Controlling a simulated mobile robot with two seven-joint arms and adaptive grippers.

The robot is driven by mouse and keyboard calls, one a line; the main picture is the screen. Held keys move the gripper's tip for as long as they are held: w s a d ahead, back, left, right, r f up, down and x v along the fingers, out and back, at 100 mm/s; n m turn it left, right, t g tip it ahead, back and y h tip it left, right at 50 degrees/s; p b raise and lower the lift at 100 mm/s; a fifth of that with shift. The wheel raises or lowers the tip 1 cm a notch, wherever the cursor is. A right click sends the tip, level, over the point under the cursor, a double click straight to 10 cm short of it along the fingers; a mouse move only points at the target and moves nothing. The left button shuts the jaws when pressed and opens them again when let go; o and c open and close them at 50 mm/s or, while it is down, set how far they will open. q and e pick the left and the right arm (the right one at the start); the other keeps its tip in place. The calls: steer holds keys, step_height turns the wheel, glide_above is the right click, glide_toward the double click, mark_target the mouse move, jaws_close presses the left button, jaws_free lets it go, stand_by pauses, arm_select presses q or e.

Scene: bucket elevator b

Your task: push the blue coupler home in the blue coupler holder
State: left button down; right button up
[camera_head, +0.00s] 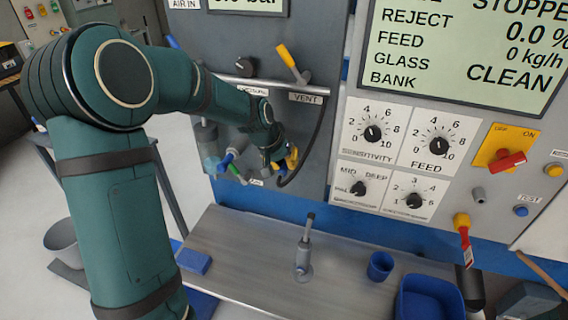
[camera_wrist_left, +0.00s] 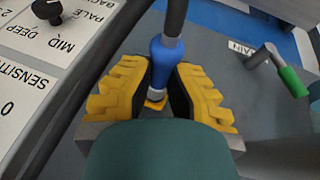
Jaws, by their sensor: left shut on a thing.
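My left gripper (camera_head: 284,160) is in front of the grey panel, below the "VENT" label, at the end of my green arm. In the left wrist view its yellow ribbed fingers (camera_wrist_left: 163,85) are closed around the blue coupler (camera_wrist_left: 165,60), one on each side. A dark hose or tube runs from the top of the coupler. A small yellow piece shows below the coupler between the fingers. The coupler's lower end is hidden by the gripper, so I cannot tell how it sits in the blue coupler holder. I cannot pick out the holder. My right gripper is not in view.
A green-handled valve (camera_wrist_left: 292,80) is by the "DRAIN" label, right of the gripper in the wrist view. A yellow lever (camera_head: 288,58) is above the gripper. The bench (camera_head: 240,250) below holds a grey upright fitting (camera_head: 304,250), a blue cup (camera_head: 380,265) and a blue bin (camera_head: 430,300).

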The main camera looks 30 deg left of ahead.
arm_select(q)
steer(key=shift+w, duration=0.25)
steer(key=c, duration=1.1)
jaws_free()
steer(key=shift+c, duration=0.2)
steer(key=shift+o, duration=0.7)
steer(key=shift+w, duration=0.1)
steer(key=v, duration=1.2)
